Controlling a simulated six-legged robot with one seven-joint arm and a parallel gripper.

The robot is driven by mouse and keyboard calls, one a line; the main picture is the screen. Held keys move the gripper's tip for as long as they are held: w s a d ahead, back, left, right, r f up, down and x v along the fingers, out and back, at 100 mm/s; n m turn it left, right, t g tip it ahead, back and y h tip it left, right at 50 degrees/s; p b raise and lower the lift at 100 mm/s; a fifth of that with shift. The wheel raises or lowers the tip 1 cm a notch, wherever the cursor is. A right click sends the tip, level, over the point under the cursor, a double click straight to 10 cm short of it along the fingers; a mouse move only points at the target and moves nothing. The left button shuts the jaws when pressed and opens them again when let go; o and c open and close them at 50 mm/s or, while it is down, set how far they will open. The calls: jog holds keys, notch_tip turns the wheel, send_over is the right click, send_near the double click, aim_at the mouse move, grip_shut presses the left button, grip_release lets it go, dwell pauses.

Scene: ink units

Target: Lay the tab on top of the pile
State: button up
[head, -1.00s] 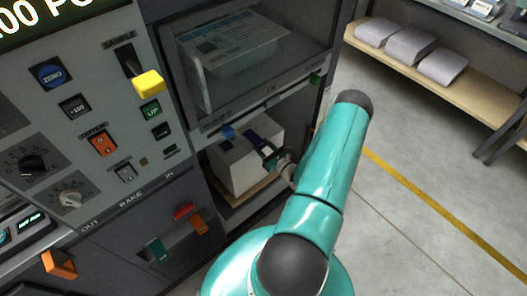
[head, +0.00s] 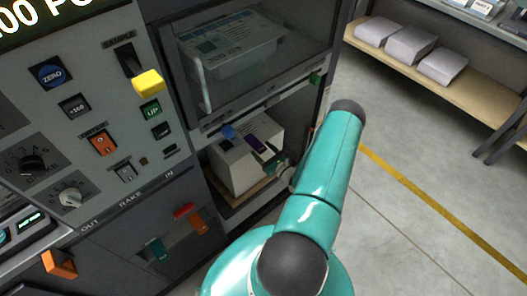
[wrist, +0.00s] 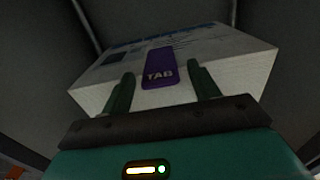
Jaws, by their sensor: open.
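The purple tab (wrist: 160,68), marked "TAB", lies on the top of the white pile (wrist: 240,72) near its front edge in the wrist view. In the head view the tab (head: 256,143) also shows on top of the pile (head: 236,170), inside the lower bay of the machine. My gripper (wrist: 160,80) is open, with one green finger on each side of the tab's near end and a gap to both. In the head view my gripper (head: 272,160) is at the pile's right side. Whether the fingers touch the pile is unclear.
The pile stands on a wooden board (head: 245,194) in the bay, with dark walls close around it. A blue part (head: 228,131) hangs at the bay's top. Above is a clear window (head: 240,60). Paper stacks (head: 410,45) lie on a shelf at right. The floor (head: 400,230) is clear.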

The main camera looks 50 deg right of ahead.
jog(key=shift+s+r, duration=0.1)
jog(key=shift+s, duration=0.05)
jog(key=s+a, duration=0.1)
jog(key=s, duration=1)
jog(key=shift+s+a, duration=0.2)
jog(key=shift+s, duration=0.15)
